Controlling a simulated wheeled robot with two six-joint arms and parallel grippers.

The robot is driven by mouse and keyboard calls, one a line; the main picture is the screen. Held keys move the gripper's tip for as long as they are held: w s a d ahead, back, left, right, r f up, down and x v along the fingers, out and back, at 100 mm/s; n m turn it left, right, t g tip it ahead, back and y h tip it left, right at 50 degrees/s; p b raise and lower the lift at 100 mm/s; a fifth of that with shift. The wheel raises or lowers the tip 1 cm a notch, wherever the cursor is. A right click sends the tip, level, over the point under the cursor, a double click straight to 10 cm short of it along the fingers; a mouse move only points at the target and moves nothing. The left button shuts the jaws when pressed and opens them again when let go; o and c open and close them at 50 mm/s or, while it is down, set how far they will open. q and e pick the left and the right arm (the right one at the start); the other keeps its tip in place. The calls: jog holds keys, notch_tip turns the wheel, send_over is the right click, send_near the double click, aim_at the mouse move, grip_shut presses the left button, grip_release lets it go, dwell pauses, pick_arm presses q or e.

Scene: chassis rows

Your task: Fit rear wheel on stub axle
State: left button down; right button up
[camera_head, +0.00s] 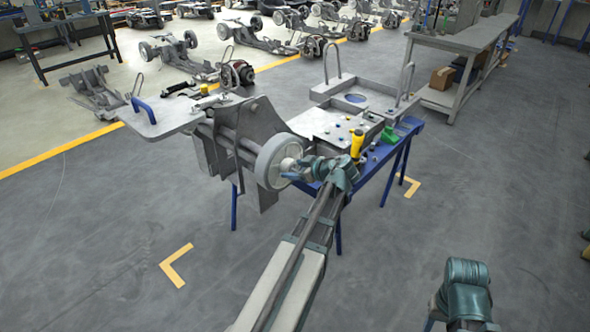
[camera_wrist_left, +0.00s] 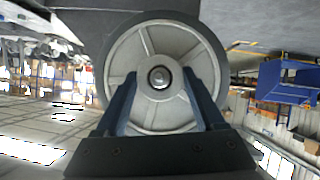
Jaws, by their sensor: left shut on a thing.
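The rear wheel (camera_head: 272,163), grey with a pale spoked rim, stands upright against the near end of the grey chassis assembly (camera_head: 240,125) on the bench. My left gripper (camera_head: 290,170) is shut on the wheel at its hub, on the outer side. In the left wrist view the two fingers lie either side of the hub of the wheel (camera_wrist_left: 158,117), with a round metal end at its centre.
The blue-legged bench (camera_head: 387,160) carries a grey tray plate (camera_head: 335,125), a yellow-handled tool (camera_head: 357,143) and a green part (camera_head: 390,135). A grey shelf table (camera_head: 470,40) stands at the back right. The floor in front is clear. Several chassis stand behind.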

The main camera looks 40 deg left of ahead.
pick_arm(q)
jog(key=shift+c, duration=0.9)
grip_release()
jog(key=shift+a, duration=0.1)
jog(key=shift+o, duration=0.9)
jog(key=shift+s+d+r+p, duration=0.1)
jog(key=shift+d+r+p, duration=0.2)
jog(key=shift+d, duration=0.1)
jog(key=p+v, duration=0.6)
jog(key=v, duration=0.6)
jog(key=shift+d+r, duration=0.15)
jog(key=shift+d, duration=0.25)
